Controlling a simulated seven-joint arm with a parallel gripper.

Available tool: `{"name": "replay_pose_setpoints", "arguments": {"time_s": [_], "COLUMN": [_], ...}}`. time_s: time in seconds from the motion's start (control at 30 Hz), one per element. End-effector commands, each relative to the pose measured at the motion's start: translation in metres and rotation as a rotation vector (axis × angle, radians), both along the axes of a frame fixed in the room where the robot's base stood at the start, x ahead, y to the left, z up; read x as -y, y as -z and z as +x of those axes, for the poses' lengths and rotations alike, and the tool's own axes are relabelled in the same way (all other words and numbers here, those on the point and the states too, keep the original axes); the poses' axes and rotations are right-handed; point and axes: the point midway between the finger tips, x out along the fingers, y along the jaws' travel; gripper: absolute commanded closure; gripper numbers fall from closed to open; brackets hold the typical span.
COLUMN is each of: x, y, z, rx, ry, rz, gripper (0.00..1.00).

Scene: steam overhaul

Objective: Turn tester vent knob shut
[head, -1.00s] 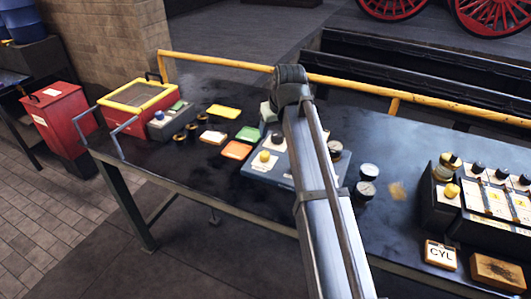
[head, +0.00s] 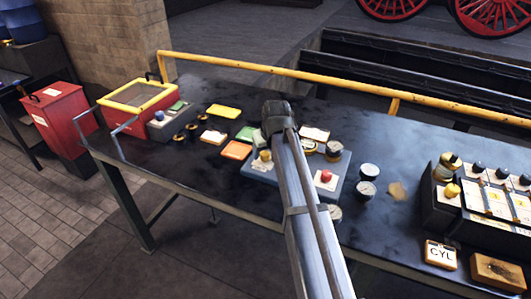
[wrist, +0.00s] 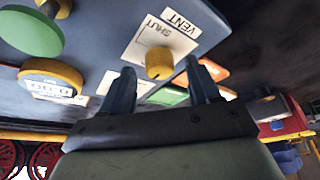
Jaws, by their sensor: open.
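The tester (head: 345,163) is a blue-grey box on the bench, partly hidden behind my arm. Its yellow vent knob (wrist: 158,63) sits on a white plate marked SHUT, beside a VENT label (wrist: 182,22), in the wrist view. A yellow knob (head: 265,155) on a white plate also shows in the head view, just left of my arm. My gripper (wrist: 162,80) is open and empty, with one finger to each side of the knob in the picture. I cannot tell how close the fingertips are to it or which way the knob points.
A red knob (head: 326,175) and a round gauge (head: 334,149) are on the tester's right part. Loose gauges (head: 367,172) stand to its right. Orange (head: 236,150) and green (head: 247,133) trays lie to its left. A yellow rail (head: 330,80) runs behind the bench.

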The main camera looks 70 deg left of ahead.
Motion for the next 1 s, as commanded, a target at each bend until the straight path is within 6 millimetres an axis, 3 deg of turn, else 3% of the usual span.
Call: {"name": "replay_pose_setpoints", "arguments": {"time_s": [0.2, 0.5, 1.0], "x": [-0.0044, -0.0045, -0.0044], "y": [0.0112, 0.0118, 0.0115], "z": [0.0, 0.0001, 0.0001], "rx": [0.0, 0.0, 0.0], "ry": [0.0, 0.0, 0.0], "rz": [-0.001, 0.0, 0.0], "gripper": [0.39, 0.4, 0.88]}}
